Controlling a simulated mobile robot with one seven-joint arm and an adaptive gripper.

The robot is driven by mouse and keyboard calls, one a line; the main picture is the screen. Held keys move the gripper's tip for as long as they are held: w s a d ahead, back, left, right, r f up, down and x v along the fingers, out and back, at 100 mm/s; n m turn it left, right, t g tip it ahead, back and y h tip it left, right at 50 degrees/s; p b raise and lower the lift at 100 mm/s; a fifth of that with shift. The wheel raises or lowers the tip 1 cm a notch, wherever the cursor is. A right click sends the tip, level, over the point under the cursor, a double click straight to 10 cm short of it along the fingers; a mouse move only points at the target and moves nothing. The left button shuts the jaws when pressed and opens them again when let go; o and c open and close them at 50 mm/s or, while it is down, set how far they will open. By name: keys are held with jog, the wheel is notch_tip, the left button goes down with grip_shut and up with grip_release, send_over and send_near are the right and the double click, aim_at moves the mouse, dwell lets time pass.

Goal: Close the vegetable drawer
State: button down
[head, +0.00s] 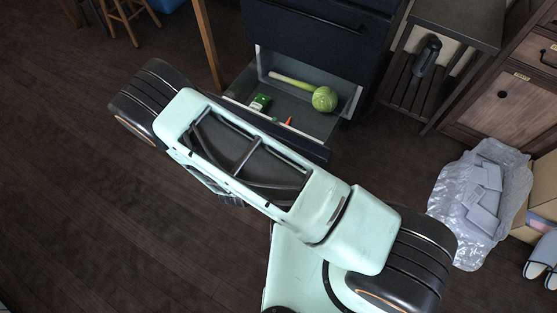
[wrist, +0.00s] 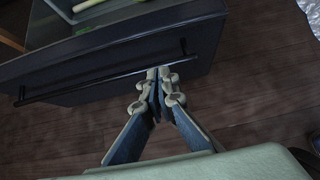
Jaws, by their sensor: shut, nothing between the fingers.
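The vegetable drawer (head: 312,124) is pulled out at the bottom of a dark blue cabinet in the head view. A round green vegetable (head: 325,99), a long pale green stalk (head: 290,80) and a small green packet (head: 260,103) lie in it. In the wrist view its dark front (wrist: 120,62) fills the upper left, with a long bar handle (wrist: 90,83) across it. My gripper (wrist: 159,74) is shut and empty, its fingertips at the handle near its right end. I cannot tell whether they touch. In the head view my arm hides the gripper and part of the drawer front.
The dark blue cabinet (head: 310,35) stands behind the drawer. A slatted dark stand (head: 440,60) and a wooden cabinet (head: 510,95) are to the right. A crumpled silvery sheet (head: 480,200) lies on the floor at right. Wooden stools (head: 125,15) stand far left; the left floor is clear.

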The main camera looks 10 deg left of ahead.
aim_at(294, 147)
jog(key=b+x, duration=0.1)
jog(key=x, duration=0.2)
jog(key=w+r+x, duration=0.1)
jog(key=x, duration=0.2)
jog(key=b+x, duration=0.1)
jog(key=x, duration=0.3)
jog(key=shift+w+d+r+b, duration=0.2)
jog(key=shift+w+d+b, duration=0.1)
jog(key=shift+b, duration=0.05)
jog(key=shift+w+d, duration=0.2)
jog(key=shift+w, duration=0.2)
jog(key=shift+r, duration=0.1)
